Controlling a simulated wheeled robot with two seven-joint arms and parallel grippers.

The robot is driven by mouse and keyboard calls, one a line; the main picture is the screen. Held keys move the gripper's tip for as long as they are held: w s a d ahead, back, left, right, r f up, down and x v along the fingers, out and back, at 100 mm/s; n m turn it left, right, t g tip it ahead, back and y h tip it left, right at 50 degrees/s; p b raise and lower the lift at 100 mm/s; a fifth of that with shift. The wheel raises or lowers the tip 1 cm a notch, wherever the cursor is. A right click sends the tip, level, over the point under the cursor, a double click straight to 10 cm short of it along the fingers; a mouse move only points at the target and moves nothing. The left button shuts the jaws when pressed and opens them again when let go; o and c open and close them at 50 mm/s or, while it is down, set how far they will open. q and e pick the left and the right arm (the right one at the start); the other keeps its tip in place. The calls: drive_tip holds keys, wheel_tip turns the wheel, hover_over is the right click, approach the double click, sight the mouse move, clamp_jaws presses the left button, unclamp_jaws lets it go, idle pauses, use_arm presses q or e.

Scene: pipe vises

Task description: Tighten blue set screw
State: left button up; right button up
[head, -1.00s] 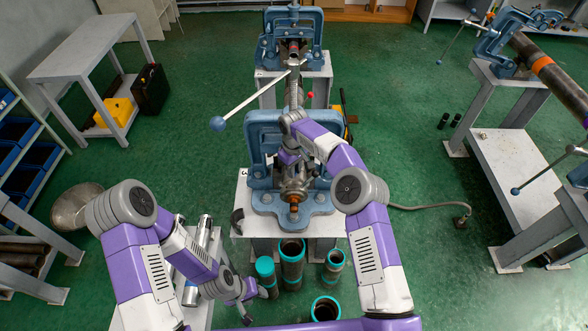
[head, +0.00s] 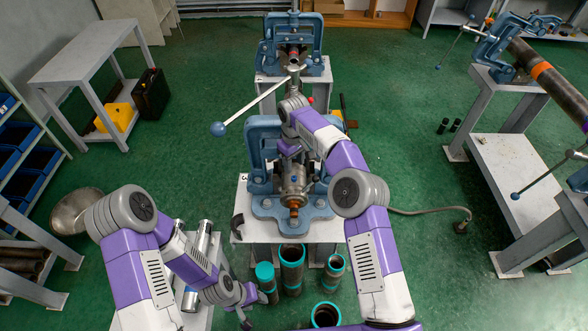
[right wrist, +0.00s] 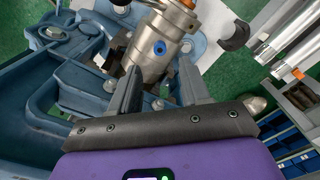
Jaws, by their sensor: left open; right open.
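The blue set screw (right wrist: 160,47) is a blue ring with a dark centre on the side of a metal cylindrical fitting (right wrist: 155,55), held in the near blue vise (head: 262,140). The fitting also shows in the head view (head: 292,185), but the screw cannot be made out there. My right gripper (right wrist: 160,88) is open; its two fingers point toward the fitting, with the screw beyond and between them. Nothing is between the fingertips. In the head view, my right arm partly covers that gripper. My left gripper (head: 246,308) is open and low, near the pipes by the bench.
A long vise handle with a blue ball (head: 217,129) juts left above the near vise. Teal-banded pipes (head: 291,270) stand on the floor in front of the bench (head: 240,222). A second vise (head: 270,45) stands behind. Metal tubes (head: 203,240) lie at left.

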drive_tip(key=shift+r, duration=0.6)
drive_tip(key=shift+s+a+n+b, duration=0.55)
drive_tip(key=shift+a+n, duration=0.25)
drive_tip(key=shift+a, duration=0.55)
drive_tip(key=m+t+y+b, duration=0.2)
drive_tip(key=t+y, duration=0.1)
drive_tip(key=t, duration=0.1)
approach(294, 177)
drive_tip(key=x, duration=0.8)
clamp_jaws()
